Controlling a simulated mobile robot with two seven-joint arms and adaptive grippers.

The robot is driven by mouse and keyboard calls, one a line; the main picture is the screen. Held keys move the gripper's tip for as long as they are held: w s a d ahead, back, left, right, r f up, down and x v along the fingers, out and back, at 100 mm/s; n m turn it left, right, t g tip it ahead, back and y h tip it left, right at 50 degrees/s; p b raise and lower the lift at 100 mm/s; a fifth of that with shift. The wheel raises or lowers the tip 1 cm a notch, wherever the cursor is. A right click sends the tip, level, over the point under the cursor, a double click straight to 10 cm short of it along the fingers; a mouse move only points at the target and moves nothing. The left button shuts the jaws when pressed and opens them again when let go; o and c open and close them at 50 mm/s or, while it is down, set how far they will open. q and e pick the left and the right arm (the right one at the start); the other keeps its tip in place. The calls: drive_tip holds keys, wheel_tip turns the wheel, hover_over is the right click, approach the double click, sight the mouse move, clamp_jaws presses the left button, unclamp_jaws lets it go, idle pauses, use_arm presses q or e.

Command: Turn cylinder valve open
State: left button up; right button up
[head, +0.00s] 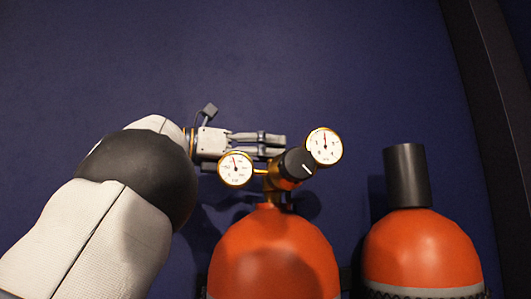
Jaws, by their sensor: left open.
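An orange cylinder (272,255) stands upright in the lower middle of the head view. On its top is a brass valve assembly (272,183) with a black knob (297,164) bearing a white mark. Two round white gauges flank the knob, a left gauge (235,167) and a right gauge (324,146). My left gripper (284,144) comes in from the left, open and empty, its fingers pointing right. It lies behind the left gauge and just above the knob in the picture. Whether it touches the valve cannot be told. My right gripper is out of view.
A second orange cylinder (422,250) with a black cap (406,176) stands to the right. A dark blue wall (300,60) rises behind, with a dark vertical frame (485,80) at the right edge. The space above the valve is clear.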

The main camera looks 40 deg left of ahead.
use_arm(q)
drive_tip(key=c, duration=1.2)
drive_tip(key=shift+o, duration=0.2)
drive_tip(key=shift+d+n+t+y, duration=0.25)
drive_tip(key=shift+n+t+y, duration=0.35)
drive_tip(key=shift+n+y, duration=0.9)
drive_tip(key=shift+y, duration=0.7)
drive_tip(key=o, duration=1.2)
drive_tip(key=shift+c, duration=0.2)
drive_tip(key=shift+s+a, duration=0.1)
drive_tip(key=shift+s, duration=0.05)
drive_tip(key=v, duration=1.2)
drive_tip(key=shift+f, duration=0.25)
